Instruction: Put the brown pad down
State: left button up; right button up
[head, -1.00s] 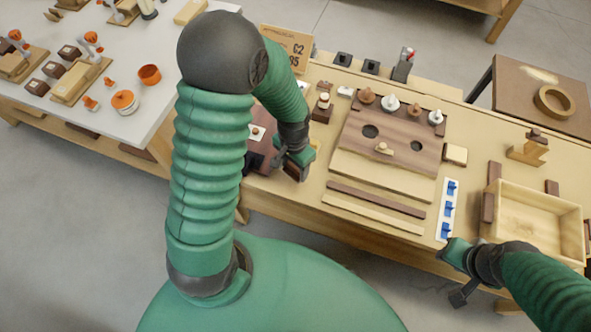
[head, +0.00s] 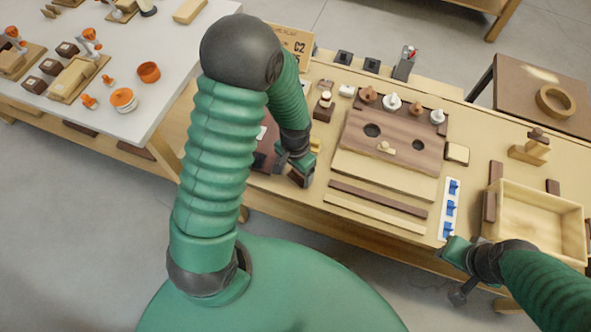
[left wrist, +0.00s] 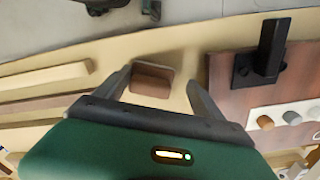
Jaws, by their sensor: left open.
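The brown pad (left wrist: 152,80) is a small brown block. In the left wrist view it lies between the two fingers of my left gripper (left wrist: 158,90), over the pale bench top near its front edge. The fingers are open, with a gap visible on the pad's right side. In the head view my left gripper (head: 299,170) is low over the bench, left of the pale and brown boards; the pad is mostly hidden there. My right gripper (head: 460,272) hangs at the bench's front edge, below the blue-hooked strip, and its jaws are unclear.
A dark brown board (left wrist: 238,90) with a black upright post (left wrist: 270,48) is beside the left gripper. Wooden strips (head: 375,205) lie to its right in the head view. An empty wooden tray (head: 545,185) is at the right. A brown board with pegs (head: 400,140) stands behind the strips.

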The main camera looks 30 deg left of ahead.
pick_arm(q)
jog(key=shift+d+r, duration=0.15)
jog(key=shift+d, duration=0.6)
jog(key=shift+r, duration=0.2)
jog(key=r, duration=0.4)
jog(key=a+r+p, duration=0.1)
jog(key=r, duration=0.1)
jog(key=shift+w+r, duration=0.1)
jog(key=shift+r, duration=0.3)
jog(key=s+d+r+n+t, duration=0.1)
jog(key=s+d+r+t, duration=0.1)
jog(key=s+d+r, duration=0.2)
notch_tip(320, 180, up, 3)
jog(key=shift+d+r+n+t, duration=0.1)
jog(key=shift+d+n+t, duration=0.2)
jog(key=shift+d+n, duration=0.15)
pick_arm(e)
jog(key=shift+w+d+r, duration=0.1)
jog(key=shift+d+r, duration=0.4)
jog(key=shift+r, duration=0.1)
pick_arm(q)
jog(key=shift+s+d, duration=0.1)
jog(key=shift+s, duration=0.05)
pick_arm(e)
jog(key=shift+d, duration=0.1)
